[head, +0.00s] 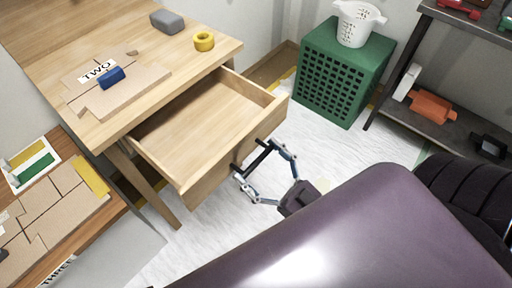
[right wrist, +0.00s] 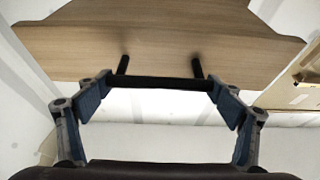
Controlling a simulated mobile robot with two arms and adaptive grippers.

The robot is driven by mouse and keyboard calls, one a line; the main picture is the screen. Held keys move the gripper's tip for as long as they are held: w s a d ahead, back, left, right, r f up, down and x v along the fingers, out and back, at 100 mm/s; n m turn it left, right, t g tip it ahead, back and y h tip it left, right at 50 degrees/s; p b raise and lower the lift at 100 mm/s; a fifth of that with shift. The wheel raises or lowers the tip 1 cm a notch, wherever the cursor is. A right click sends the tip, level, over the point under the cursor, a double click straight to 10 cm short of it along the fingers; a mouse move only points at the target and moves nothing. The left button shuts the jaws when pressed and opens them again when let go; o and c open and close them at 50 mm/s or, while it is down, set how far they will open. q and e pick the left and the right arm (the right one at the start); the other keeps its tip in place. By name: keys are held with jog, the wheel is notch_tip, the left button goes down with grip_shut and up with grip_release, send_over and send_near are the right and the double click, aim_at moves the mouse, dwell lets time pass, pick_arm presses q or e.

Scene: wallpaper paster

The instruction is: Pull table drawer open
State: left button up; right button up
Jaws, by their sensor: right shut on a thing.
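The wooden table (head: 140,43) stands at the upper left in the head view. Its drawer (head: 205,122) is pulled well out, and the inside that shows is empty. The black bar handle (head: 254,158) is on the drawer's front. My right gripper (head: 256,172) is at the drawer front, its two fingers shut on the handle. In the right wrist view the handle (right wrist: 160,84) lies between the fingers, with the wooden drawer front (right wrist: 160,45) behind it. My left gripper is not in view.
On the tabletop are a cardboard sheet (head: 140,82), a blue object (head: 111,77), a yellow tape roll (head: 204,41) and a grey block (head: 167,21). A dark shelf (head: 460,62) is at right. Pale floor lies between.

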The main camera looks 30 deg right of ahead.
jog(key=o, duration=1.6)
jog(key=v, duration=1.2)
jog(key=shift+f, duration=0.1)
